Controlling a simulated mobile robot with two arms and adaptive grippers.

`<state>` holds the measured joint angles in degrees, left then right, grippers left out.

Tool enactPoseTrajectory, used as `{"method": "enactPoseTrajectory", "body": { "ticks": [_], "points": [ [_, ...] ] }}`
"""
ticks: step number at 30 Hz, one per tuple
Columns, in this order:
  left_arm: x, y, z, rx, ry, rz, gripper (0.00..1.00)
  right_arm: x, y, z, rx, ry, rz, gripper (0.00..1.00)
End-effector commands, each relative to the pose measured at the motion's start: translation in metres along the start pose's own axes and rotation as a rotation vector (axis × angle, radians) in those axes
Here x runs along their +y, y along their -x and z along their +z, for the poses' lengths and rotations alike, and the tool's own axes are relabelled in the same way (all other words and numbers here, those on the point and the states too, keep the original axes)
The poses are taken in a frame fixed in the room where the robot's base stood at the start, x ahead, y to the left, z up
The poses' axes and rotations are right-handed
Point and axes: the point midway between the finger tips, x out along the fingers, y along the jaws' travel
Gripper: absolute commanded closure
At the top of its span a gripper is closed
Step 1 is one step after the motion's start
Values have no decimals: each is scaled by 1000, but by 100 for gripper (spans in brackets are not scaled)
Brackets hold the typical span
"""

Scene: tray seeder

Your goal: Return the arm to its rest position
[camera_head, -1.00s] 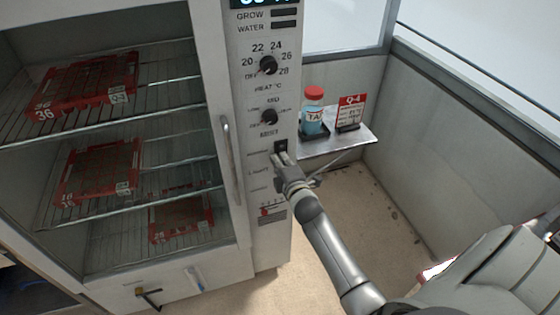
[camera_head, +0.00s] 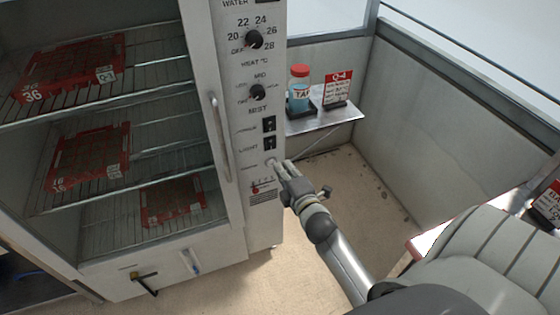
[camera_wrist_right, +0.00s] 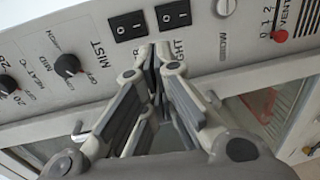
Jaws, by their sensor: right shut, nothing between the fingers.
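My right gripper (camera_head: 281,167) is shut and empty in front of the cabinet's control panel (camera_head: 262,205), low on the panel near the light switch (camera_head: 270,143). In the right wrist view the closed fingertips (camera_wrist_right: 158,50) are just below two black rocker switches, one of them the light switch (camera_wrist_right: 173,14). Whether the tips touch the panel cannot be told. My right arm comes in from the lower right. My left gripper is not in view.
The cabinet is on the left, with a vertical handle (camera_head: 221,138) and red trays on wire shelves (camera_head: 118,85). A small shelf (camera_head: 325,120) right of the panel holds a red-capped bottle (camera_head: 299,90) and a red Q-4 card (camera_head: 337,88). Floor below it is clear.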

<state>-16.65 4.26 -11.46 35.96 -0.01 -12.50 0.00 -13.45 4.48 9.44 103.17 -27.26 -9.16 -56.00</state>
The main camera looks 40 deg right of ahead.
Motion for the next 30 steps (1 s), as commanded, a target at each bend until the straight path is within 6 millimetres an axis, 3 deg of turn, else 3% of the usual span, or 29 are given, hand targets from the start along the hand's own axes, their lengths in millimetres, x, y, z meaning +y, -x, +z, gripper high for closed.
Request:
{"method": "enactPoseTrajectory", "body": {
  "ticks": [6,22,26,29,30],
  "points": [
    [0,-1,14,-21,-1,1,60,-1,6,0,0,0,1,100],
    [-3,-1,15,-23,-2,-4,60,-7,6,-1,2,-11,-12,100],
    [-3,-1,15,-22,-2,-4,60,-52,8,-8,12,-91,-101,100],
    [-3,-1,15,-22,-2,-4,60,-117,18,-19,14,-209,-230,100],
    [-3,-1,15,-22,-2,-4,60,-147,26,-24,10,-264,-291,100]
  ]
}}
